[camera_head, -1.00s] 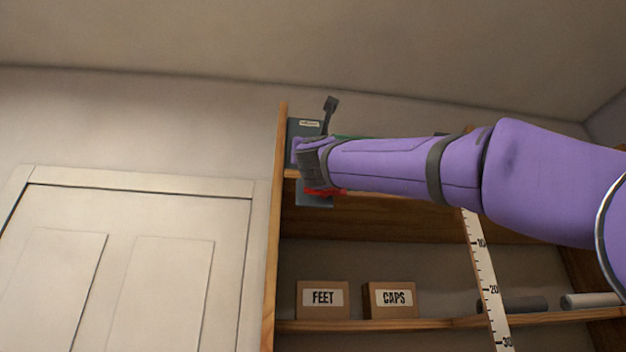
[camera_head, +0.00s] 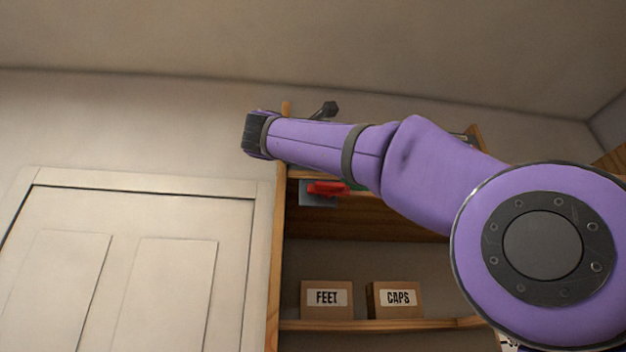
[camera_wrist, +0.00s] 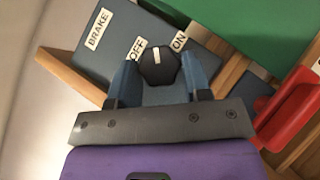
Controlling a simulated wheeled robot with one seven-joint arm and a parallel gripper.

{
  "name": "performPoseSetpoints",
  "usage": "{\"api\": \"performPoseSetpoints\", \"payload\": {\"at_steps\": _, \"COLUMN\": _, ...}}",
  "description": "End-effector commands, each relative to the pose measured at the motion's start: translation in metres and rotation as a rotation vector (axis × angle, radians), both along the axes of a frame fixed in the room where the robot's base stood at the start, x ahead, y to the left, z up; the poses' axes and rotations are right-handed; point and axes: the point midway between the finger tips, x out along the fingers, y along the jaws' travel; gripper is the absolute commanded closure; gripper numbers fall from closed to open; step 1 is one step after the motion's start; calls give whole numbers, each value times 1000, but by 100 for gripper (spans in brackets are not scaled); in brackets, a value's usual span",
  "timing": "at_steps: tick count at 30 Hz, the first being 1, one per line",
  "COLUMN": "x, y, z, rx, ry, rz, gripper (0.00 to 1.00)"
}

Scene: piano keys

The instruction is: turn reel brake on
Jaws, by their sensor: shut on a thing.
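The brake panel (camera_wrist: 107,58) is dark blue-grey with white labels BRAKE, OFF and ON. Its dark faceted knob (camera_wrist: 157,68) has a white mark that points between OFF and ON in the wrist view. My gripper (camera_wrist: 159,75) has a blue finger on each side of the knob and is shut on it. In the head view my purple arm hides the panel, the knob and the fingertips.
A red handle (camera_wrist: 288,108) is close to the right of my gripper; it also shows below my arm in the head view (camera_head: 328,188). A green surface (camera_wrist: 240,28) lies beyond the panel. Boxes labelled FEET (camera_head: 326,298) and CAPS (camera_head: 397,298) stand on the lower shelf (camera_head: 380,324).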

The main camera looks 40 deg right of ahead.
Motion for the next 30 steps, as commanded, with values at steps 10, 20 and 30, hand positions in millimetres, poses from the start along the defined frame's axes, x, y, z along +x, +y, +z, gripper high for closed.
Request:
{"api": "performPoseSetpoints", "payload": {"at_steps": 10, "x": 4, "y": 2, "z": 3, "rx": 277, "ry": -183, "rz": 4, "gripper": 79}}
{"api": "performPoseSetpoints", "payload": {"at_steps": 20, "x": 3, "y": 3, "z": 5, "rx": 460, "ry": -307, "rz": 1, "gripper": 79}}
{"api": "performPoseSetpoints", "payload": {"at_steps": 30, "x": 3, "y": 3, "z": 6, "rx": 557, "ry": -372, "rz": 0, "gripper": 79}}
